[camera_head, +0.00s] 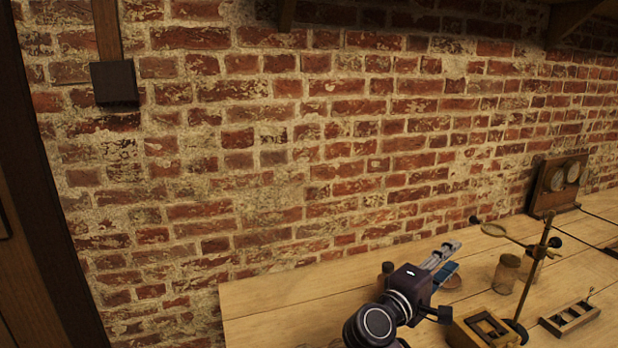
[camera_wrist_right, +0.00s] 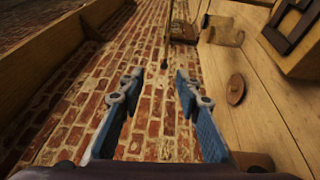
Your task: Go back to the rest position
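My right gripper (camera_head: 452,258) is over the left part of the wooden table (camera_head: 290,292), its blue-padded fingers pointing toward the brick wall. In the right wrist view my right gripper (camera_wrist_right: 160,82) is open, with a clear gap and nothing between the fingers. A round brown lid-like disc (camera_head: 453,283) lies on the table close to the fingers; it also shows in the right wrist view (camera_wrist_right: 235,89), to the right of them. Two glass jars (camera_head: 507,273) stand right of the gripper, one partly behind the other. My left gripper is not in view.
A ring stand (camera_head: 536,262) stands beside the jars. A wooden box with a dark frame (camera_head: 484,330) and a small slotted wooden tray (camera_head: 570,318) are near the front. A wooden gauge panel (camera_head: 558,187) stands at the back right.

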